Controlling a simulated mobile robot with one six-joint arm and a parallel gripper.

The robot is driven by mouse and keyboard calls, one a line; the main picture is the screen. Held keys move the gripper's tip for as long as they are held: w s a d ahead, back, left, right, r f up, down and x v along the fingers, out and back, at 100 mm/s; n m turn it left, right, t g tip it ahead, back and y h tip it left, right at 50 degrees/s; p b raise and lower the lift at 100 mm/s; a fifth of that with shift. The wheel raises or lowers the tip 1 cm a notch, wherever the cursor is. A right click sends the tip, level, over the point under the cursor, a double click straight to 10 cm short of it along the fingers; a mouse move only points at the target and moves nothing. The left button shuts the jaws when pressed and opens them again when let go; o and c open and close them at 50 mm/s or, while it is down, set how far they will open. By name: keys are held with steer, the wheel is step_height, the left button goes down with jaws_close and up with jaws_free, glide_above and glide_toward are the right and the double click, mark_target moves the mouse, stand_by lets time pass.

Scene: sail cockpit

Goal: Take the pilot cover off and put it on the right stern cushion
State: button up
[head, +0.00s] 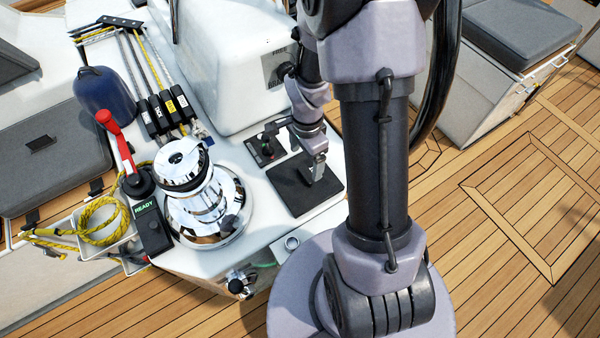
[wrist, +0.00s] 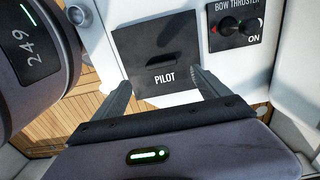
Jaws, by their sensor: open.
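The pilot cover (wrist: 156,42) is a dark square plate marked PILOT with a raised grip in its middle. It lies on the white console, and it also shows in the head view as a dark square (head: 297,198). My gripper (wrist: 162,84) is open and empty, its two fingers spread near the cover's lettered edge. In the head view my gripper (head: 314,174) hangs over the cover and hides part of it. A grey cushion (head: 515,30) lies on a white bench at the upper right; whether it is the right stern cushion I cannot tell.
The bow thruster panel (wrist: 238,24) with a red-marked knob sits beside the cover. A chrome winch (head: 205,200), a red-handled lever (head: 117,140) and a blue container (head: 103,97) stand to the left. Another grey cushion (head: 55,165) is at far left. The teak floor (head: 500,220) is clear at right.

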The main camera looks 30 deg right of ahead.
mark_target(305, 175)
step_height(305, 175, down, 8)
steer(key=b, duration=0.3)
steer(key=shift+w+f+b, duration=0.15)
steer(key=shift+f+b, duration=0.05)
steer(key=shift+b, duration=0.2)
steer(key=shift+r, duration=0.15)
steer(key=shift+c, duration=0.8)
steer(key=c, duration=1.3)
steer(key=shift+c, duration=0.2)
steer(key=shift+r, duration=0.1)
